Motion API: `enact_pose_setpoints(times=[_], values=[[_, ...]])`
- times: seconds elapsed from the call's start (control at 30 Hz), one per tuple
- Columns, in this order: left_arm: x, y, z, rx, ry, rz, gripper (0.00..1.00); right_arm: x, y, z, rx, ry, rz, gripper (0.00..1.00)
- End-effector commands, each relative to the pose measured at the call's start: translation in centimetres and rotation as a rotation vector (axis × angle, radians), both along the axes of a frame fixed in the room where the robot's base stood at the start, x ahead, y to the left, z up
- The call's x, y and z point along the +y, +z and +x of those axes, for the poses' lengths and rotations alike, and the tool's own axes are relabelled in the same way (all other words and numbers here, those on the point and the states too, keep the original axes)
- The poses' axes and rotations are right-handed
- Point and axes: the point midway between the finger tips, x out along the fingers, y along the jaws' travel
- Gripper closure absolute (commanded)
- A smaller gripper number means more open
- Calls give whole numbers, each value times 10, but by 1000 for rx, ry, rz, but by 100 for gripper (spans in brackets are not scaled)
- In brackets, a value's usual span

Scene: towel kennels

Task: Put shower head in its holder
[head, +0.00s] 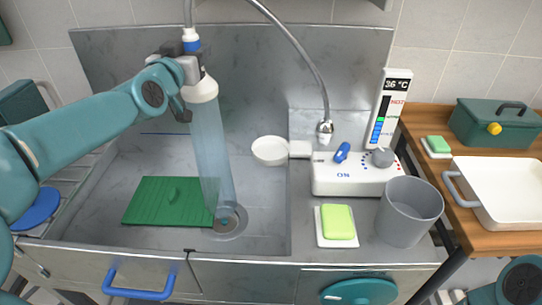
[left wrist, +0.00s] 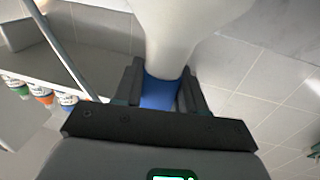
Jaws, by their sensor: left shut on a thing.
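The white shower head (head: 203,88) hangs spray end down above the left part of the steel sink. My left gripper (head: 188,68) is shut on its blue band, which also shows between the fingers in the left wrist view (left wrist: 160,92). A translucent blue column of water (head: 212,150) runs from the head down to the drain (head: 229,221). A white round piece with a short arm (head: 270,150) stands at the sink's right side; I cannot tell whether it is the holder. My right gripper is not in view, only part of my right arm at the lower right.
A white control box (head: 345,178) with a blue lever and grey knob stands right of the basin, by a 36 °C display (head: 390,108). A grey bucket (head: 409,212) and green soap (head: 338,222) are in front. A green mat (head: 160,200) lies in the basin. The hose (head: 305,55) arcs overhead.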

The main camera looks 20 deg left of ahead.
Motion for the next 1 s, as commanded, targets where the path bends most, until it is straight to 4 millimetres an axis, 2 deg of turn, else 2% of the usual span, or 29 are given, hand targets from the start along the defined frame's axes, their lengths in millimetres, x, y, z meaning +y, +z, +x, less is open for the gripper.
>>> enact_pose_setpoints(times=[0.07,0.17,0.57,0.73,1.0], values=[[-12,10,5,3,-3,0,100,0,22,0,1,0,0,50],[-21,8,9,1,-1,0,100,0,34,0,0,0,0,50],[-28,2,12,-1,3,1,100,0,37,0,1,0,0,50],[-52,8,22,3,-2,1,100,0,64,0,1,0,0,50],[-95,5,41,1,-1,1,100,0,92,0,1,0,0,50]])
